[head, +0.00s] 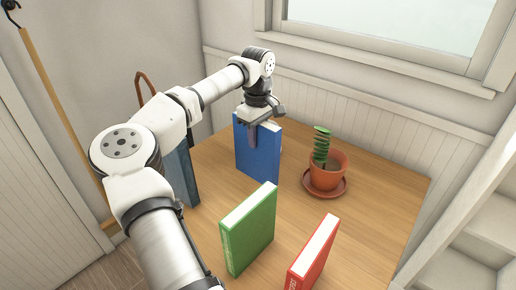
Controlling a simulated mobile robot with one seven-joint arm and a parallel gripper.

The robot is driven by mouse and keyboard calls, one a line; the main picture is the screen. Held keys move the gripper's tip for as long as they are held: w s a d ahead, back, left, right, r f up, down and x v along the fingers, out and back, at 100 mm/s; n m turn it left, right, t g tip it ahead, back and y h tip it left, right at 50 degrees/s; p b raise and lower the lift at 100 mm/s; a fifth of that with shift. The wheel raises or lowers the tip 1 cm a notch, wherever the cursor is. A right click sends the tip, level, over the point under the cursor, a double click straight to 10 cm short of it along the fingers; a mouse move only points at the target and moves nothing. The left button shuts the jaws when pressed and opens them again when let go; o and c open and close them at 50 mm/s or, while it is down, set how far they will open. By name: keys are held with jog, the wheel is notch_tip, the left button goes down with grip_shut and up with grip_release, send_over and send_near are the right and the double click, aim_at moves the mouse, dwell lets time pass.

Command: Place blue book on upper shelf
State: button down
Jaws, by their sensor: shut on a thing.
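The blue book (257,157) stands upright on the wooden table, toward its back left. My gripper (256,130) is above it, with its fingers at the book's top edge, and is shut on it. One finger shows against the front cover; the other is hidden behind the book. Whether the book's lower edge touches the table cannot be told for sure. White shelving (478,238) shows at the right edge, only in part; which level is the upper shelf cannot be told.
A green book (249,232) and a red book (315,255) stand upright on the table (382,190) in front. A potted plant (326,172) on a saucer stands right of the blue book. A dark blue-grey object (183,177) is partly behind my arm. A window is behind.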

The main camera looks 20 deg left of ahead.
aim_at(258, 150)
jog(key=shift+f+p, duration=0.35)
jog(key=shift+f, duration=2.15)
jog(key=shift+f, duration=0.15)
jog(key=c, duration=1.1)
grip_release()
